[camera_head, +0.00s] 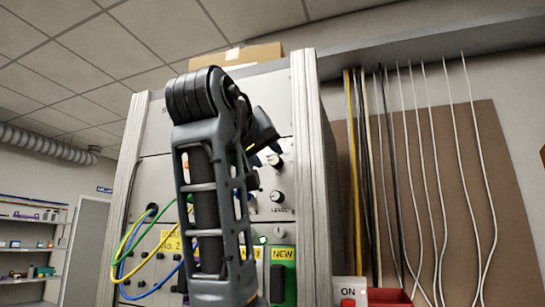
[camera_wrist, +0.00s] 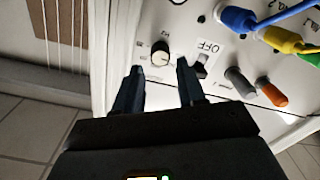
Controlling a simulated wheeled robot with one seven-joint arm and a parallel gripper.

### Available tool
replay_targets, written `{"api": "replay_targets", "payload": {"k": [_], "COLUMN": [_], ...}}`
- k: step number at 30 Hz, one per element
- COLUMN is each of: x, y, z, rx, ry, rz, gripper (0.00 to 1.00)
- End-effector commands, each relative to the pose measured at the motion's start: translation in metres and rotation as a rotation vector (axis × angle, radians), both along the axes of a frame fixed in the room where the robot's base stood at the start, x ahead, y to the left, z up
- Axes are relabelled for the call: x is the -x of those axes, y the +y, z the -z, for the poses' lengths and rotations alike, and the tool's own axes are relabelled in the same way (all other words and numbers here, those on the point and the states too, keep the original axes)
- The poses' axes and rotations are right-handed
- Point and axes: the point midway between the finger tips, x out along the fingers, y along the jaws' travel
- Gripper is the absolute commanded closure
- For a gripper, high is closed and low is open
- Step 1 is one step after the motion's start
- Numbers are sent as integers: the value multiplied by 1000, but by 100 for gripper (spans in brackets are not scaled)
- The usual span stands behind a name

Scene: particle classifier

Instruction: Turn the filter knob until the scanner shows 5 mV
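In the wrist view a round black knob with a pale face (camera_wrist: 160,53) stands on the light panel. My gripper (camera_wrist: 160,66) is open, with one dark finger to each side of this knob and nothing held. I cannot tell whether the fingers touch the knob. Its label is too small to read, so I cannot tell whether it is the filter knob. In the head view my gripper (camera_head: 264,137) is near the upper right of the rack front, partly hidden by my arm. Dark knobs (camera_head: 277,196) show below it. No scanner reading is legible.
In the wrist view a switch by an OFF label (camera_wrist: 208,47) is close to the right finger. Blue (camera_wrist: 237,19) and yellow plugs, plus grey and orange ones, stand farther right.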

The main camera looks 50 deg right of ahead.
Motion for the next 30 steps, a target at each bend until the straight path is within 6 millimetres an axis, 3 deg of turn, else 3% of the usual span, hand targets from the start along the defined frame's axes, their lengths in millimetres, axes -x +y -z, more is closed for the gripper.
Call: {"api": "replay_targets", "payload": {"k": [9,21,30], "x": [-15,-18,-18], "y": [-40,-47,-47], "z": [-1,0,0], "rx": [1,1,1], "ry": [2,0,0], "rz": [0,0,-2], "gripper": [60,61,90]}}
